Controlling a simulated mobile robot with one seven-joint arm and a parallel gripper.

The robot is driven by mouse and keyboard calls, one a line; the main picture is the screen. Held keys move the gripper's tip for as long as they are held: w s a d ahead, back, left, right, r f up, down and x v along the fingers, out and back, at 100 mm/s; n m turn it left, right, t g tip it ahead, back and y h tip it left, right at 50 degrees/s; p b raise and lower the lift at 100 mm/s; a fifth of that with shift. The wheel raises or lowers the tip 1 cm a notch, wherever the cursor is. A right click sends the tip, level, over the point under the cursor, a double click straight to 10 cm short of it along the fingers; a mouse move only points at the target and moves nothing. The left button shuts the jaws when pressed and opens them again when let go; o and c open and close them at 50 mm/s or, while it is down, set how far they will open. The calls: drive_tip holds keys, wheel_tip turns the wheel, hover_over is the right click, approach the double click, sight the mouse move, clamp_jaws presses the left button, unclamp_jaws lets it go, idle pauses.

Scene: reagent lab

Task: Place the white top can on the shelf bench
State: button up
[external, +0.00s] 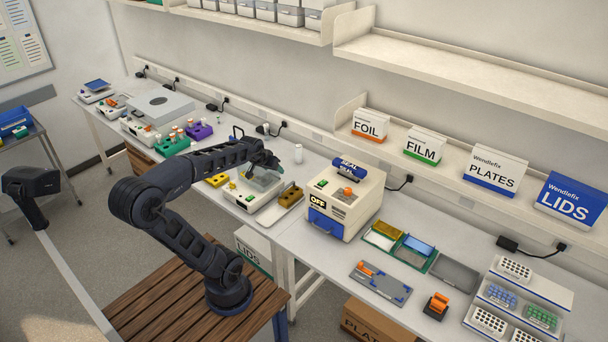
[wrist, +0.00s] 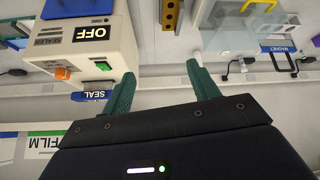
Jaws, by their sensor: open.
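A second whitish one (external: 265,128) stands further left by the wall; I cannot tell which is meant. No can is clear in the wrist view. A shelf (external: 450,150) over the bench bears boxes.
The sealer (external: 345,205) stands right of my gripper and also shows in the wrist view (wrist: 90,45). FOIL (external: 370,124), FILM (external: 425,144), PLATES (external: 494,172) and LIDS (external: 570,199) boxes stand on the shelf. The upper shelf (external: 480,75) is bare.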

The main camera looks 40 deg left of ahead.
drive_tip(key=w+a+n+t+y, duration=0.2)
drive_tip(key=w+a+n+y, duration=0.15)
drive_tip(key=w+a, duration=1.2)
drive_tip(key=w+a+f+n+y, duration=0.1)
drive_tip(key=w+a+y, duration=0.1)
drive_tip(key=a, duration=0.8)
drive_tip(key=w+a+f+n+y, duration=0.1)
drive_tip(key=w+a+f+n, duration=0.1)
drive_tip(key=a, duration=0.7)
drive_tip(key=n+g+y, duration=0.2)
drive_tip(key=n+y, duration=0.3)
drive_tip(key=y, duration=0.4)
hover_over(195, 146)
drive_tip(key=d, duration=0.1)
wheel_tip(195, 146, down, 14)
drive_tip(key=shift+m, duration=0.25)
drive_tip(key=f, duration=0.7)
drive_tip(key=shift+s+a+f, duration=0.1)
drive_tip(key=shift+s+f, duration=0.1)
drive_tip(key=shift+s, duration=0.1)
drive_tip(key=x, duration=0.3)
drive_tip(key=shift+r, duration=0.3)
clamp_jaws()
